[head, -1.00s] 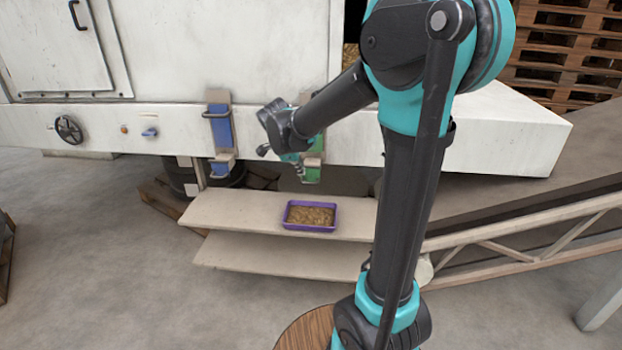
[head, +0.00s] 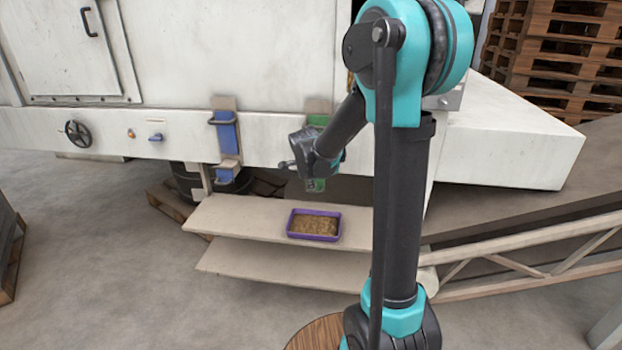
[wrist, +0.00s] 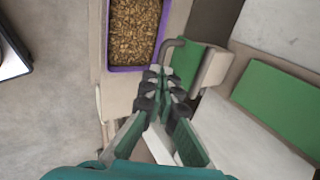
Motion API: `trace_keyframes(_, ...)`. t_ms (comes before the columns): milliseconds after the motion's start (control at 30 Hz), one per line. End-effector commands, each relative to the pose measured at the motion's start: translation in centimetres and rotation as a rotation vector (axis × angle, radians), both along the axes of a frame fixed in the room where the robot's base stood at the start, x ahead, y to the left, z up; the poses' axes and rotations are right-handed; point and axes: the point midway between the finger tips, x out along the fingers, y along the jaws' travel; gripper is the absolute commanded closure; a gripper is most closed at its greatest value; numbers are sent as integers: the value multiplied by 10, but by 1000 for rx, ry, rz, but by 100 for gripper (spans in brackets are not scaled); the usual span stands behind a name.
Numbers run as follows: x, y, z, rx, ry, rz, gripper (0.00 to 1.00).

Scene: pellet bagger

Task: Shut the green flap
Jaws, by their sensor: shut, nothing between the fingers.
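The green flap (head: 318,120) is on the front of the white machine, partly hidden behind my arm in the head view. Below it is a spout with a green part (head: 315,185). The wrist view shows a large green panel (wrist: 280,108) at the right and a smaller green part (wrist: 188,65) beside a grey curved handle (wrist: 173,45). My gripper (wrist: 165,78) is shut and empty, with its fingertips close to the handle and small green part; I cannot tell whether they touch. In the head view, the fingers are mostly hidden behind my wrist.
A purple tray of pellets (head: 314,226) stands on the beige shelf (head: 215,212) below the flap. A blue flap (head: 226,135) is to the left. A handwheel (head: 78,133) is farther left. A conveyor frame (head: 530,255) runs at the right.

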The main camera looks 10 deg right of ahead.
Motion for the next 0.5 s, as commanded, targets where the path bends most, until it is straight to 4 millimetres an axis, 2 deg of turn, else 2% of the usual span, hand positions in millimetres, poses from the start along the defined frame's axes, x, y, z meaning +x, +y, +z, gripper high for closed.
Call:
trace_keyframes(200, 13, -4, -22, 0, 0, -1, 100)
trace_keyframes(500, 17, -6, -31, 0, 0, 0, 100)
